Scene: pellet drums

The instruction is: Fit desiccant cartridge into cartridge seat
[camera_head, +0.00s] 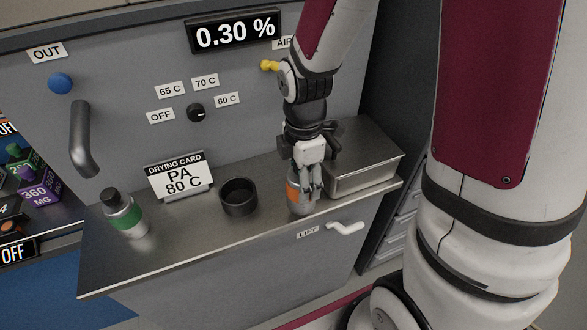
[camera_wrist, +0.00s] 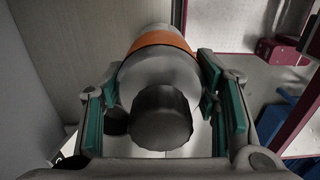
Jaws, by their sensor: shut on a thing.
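A silver-grey cartridge with an orange band (camera_head: 293,194) is between the fingers of my gripper (camera_head: 310,184), upright over the steel ledge. My gripper is shut on it. I cannot tell whether its base touches the ledge. The wrist view shows its dark ribbed cap (camera_wrist: 161,118) towards me and the orange band beyond, with teal finger pads on both sides. A round black open cup, seemingly the cartridge seat (camera_head: 239,198), stands on the ledge left of my gripper and looks empty. A second cartridge with a green band (camera_head: 124,214) and dark cap stands at the ledge's left end.
A steel tray (camera_head: 362,174) sits right of my gripper. A drying card (camera_head: 181,177) reading PA 80 C stands behind, left of the cup. The panel has a black dial (camera_head: 196,113), a yellow knob (camera_head: 268,66) and a grey handle (camera_head: 82,140). The ledge between both cartridges holds the cup.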

